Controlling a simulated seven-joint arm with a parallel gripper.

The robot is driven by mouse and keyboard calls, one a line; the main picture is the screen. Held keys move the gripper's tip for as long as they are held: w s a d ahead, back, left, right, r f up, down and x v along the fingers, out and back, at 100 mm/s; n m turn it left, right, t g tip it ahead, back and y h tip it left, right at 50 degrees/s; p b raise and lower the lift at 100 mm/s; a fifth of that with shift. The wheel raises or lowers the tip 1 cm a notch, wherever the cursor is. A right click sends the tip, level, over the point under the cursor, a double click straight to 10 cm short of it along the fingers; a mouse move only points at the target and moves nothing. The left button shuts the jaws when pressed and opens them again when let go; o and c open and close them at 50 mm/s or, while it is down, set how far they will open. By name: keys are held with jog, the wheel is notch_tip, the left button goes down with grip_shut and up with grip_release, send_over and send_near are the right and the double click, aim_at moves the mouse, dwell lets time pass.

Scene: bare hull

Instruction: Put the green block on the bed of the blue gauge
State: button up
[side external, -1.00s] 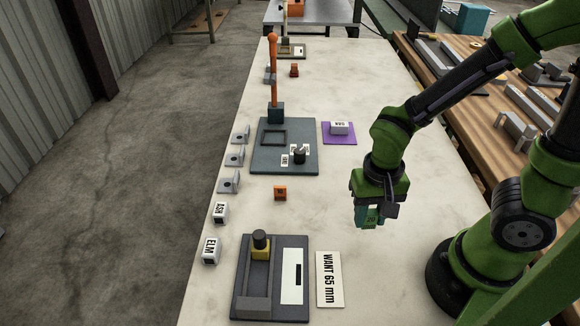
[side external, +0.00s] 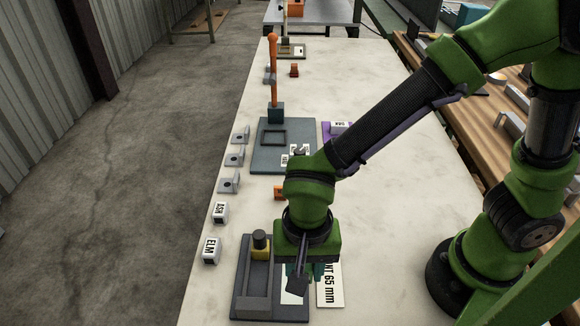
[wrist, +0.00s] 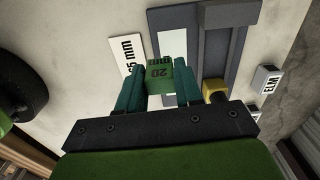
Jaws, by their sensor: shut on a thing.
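My gripper (side external: 300,272) is shut on the green block, with its teal fingers on either side of it. The block is mostly hidden in the side view. The slate-blue gauge (side external: 240,306) lies at the near end of the table, with a raised channel, a yellow block (side external: 261,244) with a dark knob, and a white scale strip. My gripper is over the right part of this gauge, by the strip. The block's height above it is hard to tell.
A "WANT 65 mm" card (side external: 332,295) lies right of the gauge, partly behind my gripper. White blocks marked ELM (side external: 211,251) and ASH (side external: 220,213) stand to the left. A blue-grey plate (side external: 262,160) with an orange lever (side external: 274,75) lies farther back.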

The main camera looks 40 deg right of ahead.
send_over(257, 293)
jog(key=shift+s+d+f, duration=0.1)
jog(key=shift+d+f, duration=0.05)
jog(key=shift+f, duration=2)
jog(key=o, duration=1.1)
jog(key=shift+f, duration=0.15)
